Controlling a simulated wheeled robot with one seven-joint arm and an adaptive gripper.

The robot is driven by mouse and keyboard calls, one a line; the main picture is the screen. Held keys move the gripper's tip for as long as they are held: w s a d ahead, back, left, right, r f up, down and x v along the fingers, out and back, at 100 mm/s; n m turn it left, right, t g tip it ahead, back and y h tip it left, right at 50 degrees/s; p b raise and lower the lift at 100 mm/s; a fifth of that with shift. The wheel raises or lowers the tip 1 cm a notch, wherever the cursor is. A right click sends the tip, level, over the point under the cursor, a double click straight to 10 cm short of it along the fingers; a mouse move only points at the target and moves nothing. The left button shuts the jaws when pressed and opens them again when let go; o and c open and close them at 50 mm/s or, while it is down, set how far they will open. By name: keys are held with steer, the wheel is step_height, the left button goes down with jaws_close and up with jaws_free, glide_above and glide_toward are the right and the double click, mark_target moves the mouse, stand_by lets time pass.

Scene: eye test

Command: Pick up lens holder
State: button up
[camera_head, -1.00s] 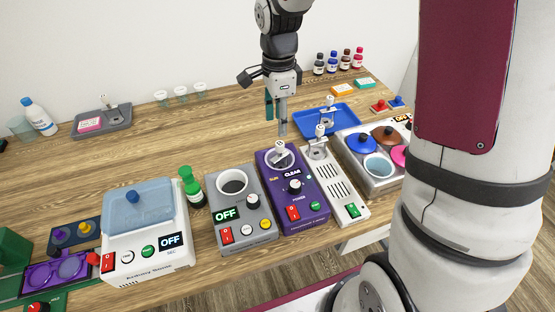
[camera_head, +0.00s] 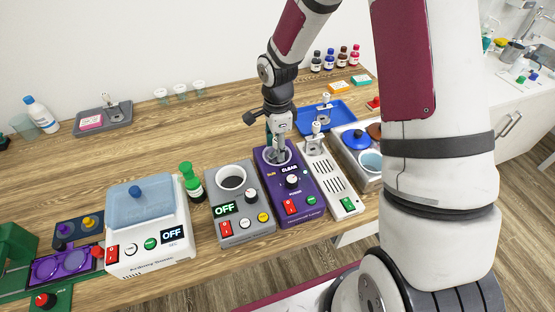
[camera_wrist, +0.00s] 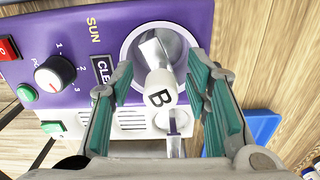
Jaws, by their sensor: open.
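A lens holder with a white knob marked B (camera_wrist: 160,90) stands in the round metal basin (camera_wrist: 135,45) of the purple ultrasonic cleaner (camera_wrist: 105,25). Its metal plate tilts up toward the basin in the wrist view. My gripper (camera_wrist: 168,95) is open, with one green-padded finger on each side of the knob; contact with it cannot be told. In the head view my gripper (camera_head: 277,148) is low over the basin of the purple cleaner (camera_head: 305,208) and hides most of this holder.
Another holder (camera_head: 316,130) stands on the white slotted device (camera_head: 330,180) right beside the cleaner. A grey device (camera_head: 240,205) stands to the left. A blue tray (camera_head: 345,122) with another holder lies behind, and a grey tray (camera_head: 90,124) at left. The wood behind the grey device is clear.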

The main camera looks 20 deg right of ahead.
jaws_close()
